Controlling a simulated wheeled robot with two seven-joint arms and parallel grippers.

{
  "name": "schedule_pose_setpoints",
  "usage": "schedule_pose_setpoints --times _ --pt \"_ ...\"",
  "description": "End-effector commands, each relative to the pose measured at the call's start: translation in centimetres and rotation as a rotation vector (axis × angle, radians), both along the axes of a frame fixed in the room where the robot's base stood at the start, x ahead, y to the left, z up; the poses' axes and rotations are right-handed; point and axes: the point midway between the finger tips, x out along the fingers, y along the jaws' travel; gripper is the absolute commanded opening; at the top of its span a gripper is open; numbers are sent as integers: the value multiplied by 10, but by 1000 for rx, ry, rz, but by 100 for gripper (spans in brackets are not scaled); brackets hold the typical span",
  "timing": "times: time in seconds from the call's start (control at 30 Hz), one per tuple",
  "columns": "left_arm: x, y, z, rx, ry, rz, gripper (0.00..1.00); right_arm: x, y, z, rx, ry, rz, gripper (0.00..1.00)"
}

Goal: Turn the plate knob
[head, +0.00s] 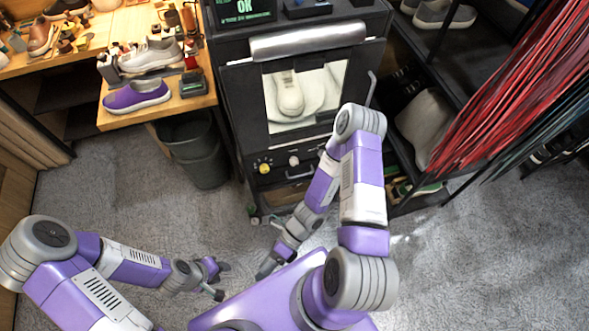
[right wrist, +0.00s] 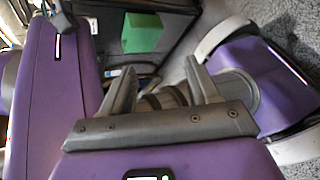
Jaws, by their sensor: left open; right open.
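The black cleaning machine (head: 233,95) stands at top centre in the head view, its window showing a pale shoe (head: 290,92) on a light round plate (head: 312,95). Below the window are a yellow knob (head: 264,168) and a pale knob (head: 294,160); I cannot read which is the plate knob. My right gripper (head: 270,247) is open and empty, low in front of the machine and apart from the knobs. Its open fingers also show in the right wrist view (right wrist: 165,85). My left gripper (head: 222,280) is open and empty, farther from the machine at lower left.
A grey bin (head: 200,150) stands left of the machine. A wooden bench (head: 115,118) holds a purple shoe (head: 137,96) and a white sneaker (head: 150,56). A dark shoe rack (head: 480,60) and hanging red laces (head: 500,85) are on the right. Carpet (head: 130,200) in front is clear.

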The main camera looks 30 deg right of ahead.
Motion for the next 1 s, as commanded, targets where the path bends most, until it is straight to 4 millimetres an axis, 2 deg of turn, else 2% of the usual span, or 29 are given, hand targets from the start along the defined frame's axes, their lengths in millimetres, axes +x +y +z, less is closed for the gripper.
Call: schedule_pose_setpoints --times 0.03,0.1,0.17,0.2,0.27,0.3,0.37,0.4,0.5,0.63,0.7,0.8,1.0 --pt "0 0 -13 0 -1 0 43 18 10 -1 75 186 -203 60" --pt "0 0 -24 0 -1 0 43 54 16 7 211 448 -479 60" --pt "1 0 -33 0 -1 0 43 90 10 10 350 663 -705 60" --pt "0 0 -39 0 -1 0 43 115 0 10 458 799 -847 60" --pt "1 0 -47 0 -1 0 43 150 -25 6 643 988 -1047 60" --pt "0 0 -52 0 -1 0 43 171 -47 2 775 1097 -1165 60" --pt "0 0 -60 0 -1 0 43 195 -84 -8 985 1232 -1319 60" --pt "1 0 -64 0 -1 0 43 206 -110 -16 1126 1303 -1402 60" --pt "0 0 -73 0 -1 0 43 218 -169 -35 1458 1407 -1547 60" --pt "0 0 -79 0 -1 0 43 215 -221 -52 1769 1440 -1632 60" --pt "1 0 -81 0 -1 0 43 212 -236 -56 1866 1436 -1648 60" --pt "0 0 -82 0 -1 0 43 214 -247 -59 1926 1431 -1657 60" --pt "1 0 -88 0 -1 0 43 242 -254 -58 1928 1427 -1652 60"
